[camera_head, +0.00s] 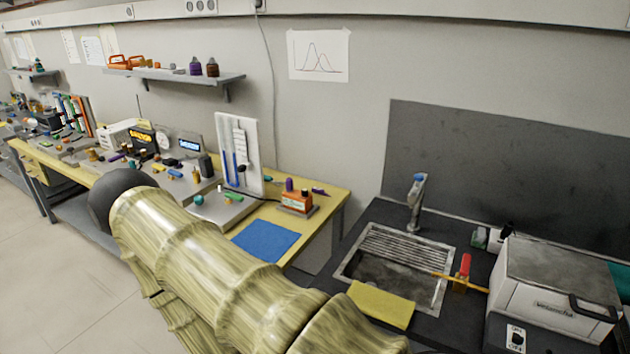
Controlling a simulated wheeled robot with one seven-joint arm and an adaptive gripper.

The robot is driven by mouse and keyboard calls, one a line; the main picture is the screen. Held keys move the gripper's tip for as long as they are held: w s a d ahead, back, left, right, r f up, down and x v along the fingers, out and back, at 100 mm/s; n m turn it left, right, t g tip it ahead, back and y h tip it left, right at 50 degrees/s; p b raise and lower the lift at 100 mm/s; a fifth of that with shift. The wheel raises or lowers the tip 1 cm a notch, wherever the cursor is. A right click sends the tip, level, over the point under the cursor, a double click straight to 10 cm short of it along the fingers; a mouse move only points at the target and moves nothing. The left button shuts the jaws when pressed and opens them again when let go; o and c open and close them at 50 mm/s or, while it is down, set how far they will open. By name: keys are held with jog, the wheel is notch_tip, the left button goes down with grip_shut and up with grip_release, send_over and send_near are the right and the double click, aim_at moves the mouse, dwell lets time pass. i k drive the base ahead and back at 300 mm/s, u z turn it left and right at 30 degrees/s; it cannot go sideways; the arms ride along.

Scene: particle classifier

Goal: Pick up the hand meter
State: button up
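I cannot pick out the hand meter with certainty. Several small instruments stand on the yellow bench (331,222). Among them are an orange box-like device (297,202) on a grey base near the bench's right end and a small dark upright device (206,166) farther left. My arm, with a pale green-yellow streaked cover and a dark rounded part, crosses the lower middle and hides part of the bench. My gripper does not show in this view.
A blue mat (265,241) lies on the bench near its front edge. To the right, a dark counter holds a sink (385,272), a yellow cloth (381,304) and a white lidded machine (550,290). A wall shelf (175,76) hangs above the bench. Open floor lies at left.

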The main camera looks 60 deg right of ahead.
aim_at(293, 200)
jog(key=z, duration=1.15)
